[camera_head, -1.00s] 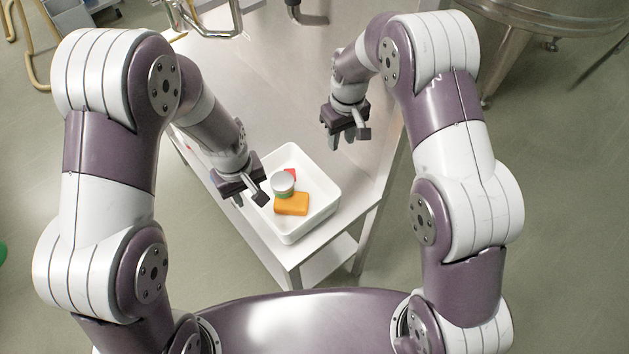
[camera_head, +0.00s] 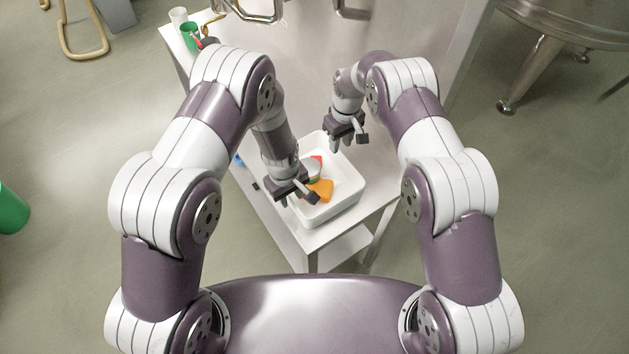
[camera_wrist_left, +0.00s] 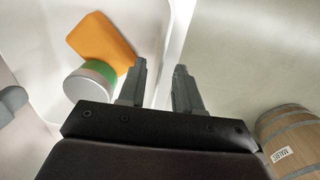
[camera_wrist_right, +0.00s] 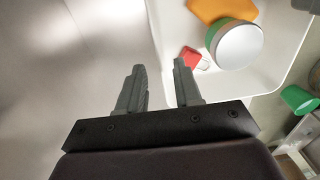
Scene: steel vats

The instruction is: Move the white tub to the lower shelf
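The white tub (camera_head: 341,209) stands on the upper top of a steel table. It holds an orange block (camera_head: 321,189), a green-banded can with a pale lid (camera_wrist_right: 238,45) and a small red item (camera_wrist_right: 190,58). My left gripper (camera_head: 298,198) is open at the tub's left side; in the left wrist view the tub's rim runs between its fingers (camera_wrist_left: 160,88). The lower shelf (camera_head: 345,247) shows partly under the table top.
A green cup (camera_head: 190,35) and a white cup (camera_head: 178,16) stand at the table's far left corner. A steel vat (camera_head: 560,25) on legs stands at the far right. A wooden barrel (camera_wrist_left: 291,140) shows in the left wrist view. Open floor lies on both sides.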

